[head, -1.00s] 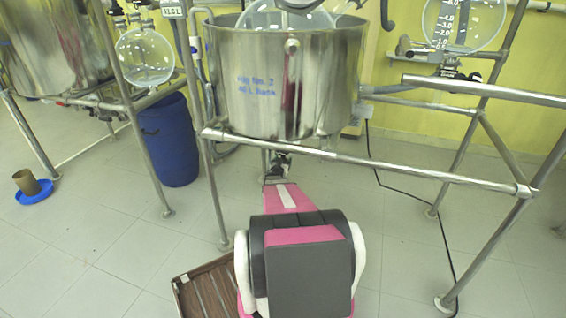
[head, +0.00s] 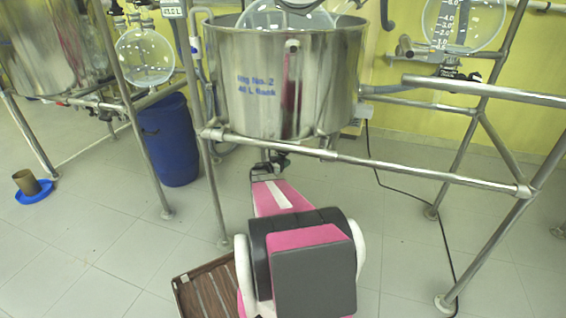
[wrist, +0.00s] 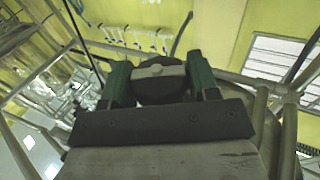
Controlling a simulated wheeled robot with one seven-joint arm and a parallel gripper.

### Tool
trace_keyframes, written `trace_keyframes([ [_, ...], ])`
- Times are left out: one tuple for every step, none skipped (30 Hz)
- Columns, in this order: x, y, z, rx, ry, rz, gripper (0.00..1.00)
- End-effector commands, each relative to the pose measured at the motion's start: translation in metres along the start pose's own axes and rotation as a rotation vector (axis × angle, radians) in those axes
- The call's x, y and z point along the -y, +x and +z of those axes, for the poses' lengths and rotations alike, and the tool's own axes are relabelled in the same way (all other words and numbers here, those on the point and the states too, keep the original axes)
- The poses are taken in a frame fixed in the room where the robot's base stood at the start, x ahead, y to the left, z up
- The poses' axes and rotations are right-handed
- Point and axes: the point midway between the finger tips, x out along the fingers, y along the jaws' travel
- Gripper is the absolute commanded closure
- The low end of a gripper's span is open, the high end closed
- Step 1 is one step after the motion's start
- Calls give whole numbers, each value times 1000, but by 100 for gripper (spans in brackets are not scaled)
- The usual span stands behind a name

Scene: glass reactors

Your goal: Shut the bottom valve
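The steel vessel marked Rig No. 2 (head: 262,110) stands in a pipe frame. Its bottom valve is a small dark part (head: 281,160) below the vessel in the head view, largely hidden by my arm. My gripper (head: 268,166) is under the vessel at this valve. In the wrist view, the green fingers of my gripper (wrist: 160,82) lie on both sides of a dark rounded handle (wrist: 158,86) with a pale spot on top. The fingers appear to touch it on both sides. The valve's outlet and exact lever angle are hidden.
A horizontal frame rail (head: 370,162) runs just above my arm. A blue drum (head: 168,140) stands to the left. A brown slatted tray (head: 208,288) is low beside my arm. A black cable (head: 410,190) hangs to the right. The floor between is open.

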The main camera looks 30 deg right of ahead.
Motion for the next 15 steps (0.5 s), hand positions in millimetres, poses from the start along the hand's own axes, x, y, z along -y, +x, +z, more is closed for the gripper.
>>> trace_keyframes([
  [0,0,0,0,0,-1,62],
  [0,0,0,0,0,-1,68],
  [0,0,0,0,0,-1,68],
  [0,0,0,0,0,-1,68],
  [0,0,0,0,0,-2,68],
  [0,0,0,0,0,-7,68],
  [-1,0,0,-1,1,-16,68],
  [-2,0,-1,-2,0,-32,68],
  [-3,0,-1,-1,-1,-63,68],
  [-3,-1,-1,-1,-1,-93,68],
  [-4,-1,-1,0,-3,-126,68],
  [-4,-1,-1,-1,-1,-171,68],
  [-4,-1,-1,0,-2,-204,68],
  [-4,-1,-1,0,-3,-235,68],
  [-4,0,-1,-1,-2,-272,68],
])
